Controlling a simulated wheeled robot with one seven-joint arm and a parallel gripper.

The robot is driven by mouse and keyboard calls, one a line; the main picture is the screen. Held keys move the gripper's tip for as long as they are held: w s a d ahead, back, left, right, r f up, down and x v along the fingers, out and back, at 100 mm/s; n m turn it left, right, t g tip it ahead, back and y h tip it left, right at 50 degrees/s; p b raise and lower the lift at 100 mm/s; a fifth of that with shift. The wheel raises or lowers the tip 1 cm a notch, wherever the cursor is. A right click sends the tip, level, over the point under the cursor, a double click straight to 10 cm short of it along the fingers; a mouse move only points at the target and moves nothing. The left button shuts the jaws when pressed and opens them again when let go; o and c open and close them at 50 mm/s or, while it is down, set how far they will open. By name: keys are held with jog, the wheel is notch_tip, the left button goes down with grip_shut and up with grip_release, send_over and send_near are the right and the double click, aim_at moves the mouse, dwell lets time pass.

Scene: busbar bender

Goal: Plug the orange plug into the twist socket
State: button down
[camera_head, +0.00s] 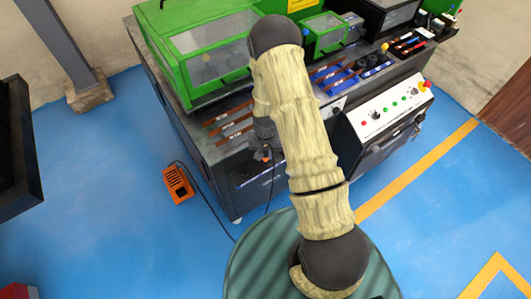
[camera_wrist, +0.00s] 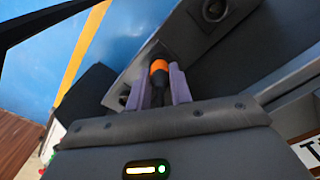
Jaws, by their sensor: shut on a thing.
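The orange plug (camera_wrist: 159,67) is an orange collar on a black body in the wrist view. Its black body lies between the two purple fingers of my gripper (camera_wrist: 160,88), which is shut on it. The plug's orange end points away from my gripper, in front of a grey panel (camera_wrist: 185,50). I cannot tell whether this is the twist socket or whether the plug touches the panel. In the head view the plug (camera_head: 266,156) shows small below my wrist, beside the cabinet's low front panel (camera_head: 250,187).
The grey machine cabinet (camera_head: 181,130) carries green guarded units (camera_head: 208,60) and copper bars. A sloped control box (camera_head: 390,111) juts out at right. An orange foot pedal (camera_head: 178,185) with a black cable lies on the blue floor.

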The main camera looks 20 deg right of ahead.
jog(key=shift+f, duration=0.3)
jog(key=c, duration=1.2)
grip_release()
jog(key=shift+o, duration=0.2)
notch_tip(320, 180, up, 18)
jog(key=b, duration=0.1)
jog(key=shift+f, duration=0.25)
